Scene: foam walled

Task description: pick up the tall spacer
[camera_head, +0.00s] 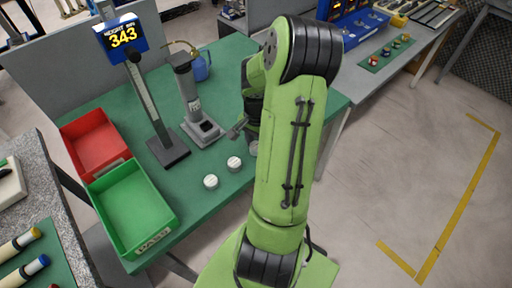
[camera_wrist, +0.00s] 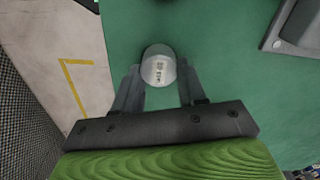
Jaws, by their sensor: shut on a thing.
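A pale grey, cylindrical spacer (camera_wrist: 158,66) with small dark print on its end stands between my fingertips in the wrist view. My gripper (camera_wrist: 158,82) is shut on it, one finger on each side. I cannot read the print or tell whether the spacer touches the table. In the head view this spacer (camera_head: 254,148) shows only in part beside my arm, which hides most of it. My gripper (camera_head: 240,130) is also largely hidden there. Two other white round spacers stand on the green table, a nearer one (camera_head: 210,182) and a farther one (camera_head: 234,163).
A height gauge (camera_head: 143,95) with a display reading 343 stands left, near a grey instrument (camera_head: 190,100) and a blue can (camera_head: 201,66). A red bin (camera_head: 95,143) and a green bin (camera_head: 133,205) marked PASS sit at the left edge. Green tabletop (camera_head: 185,215) is clear in front.

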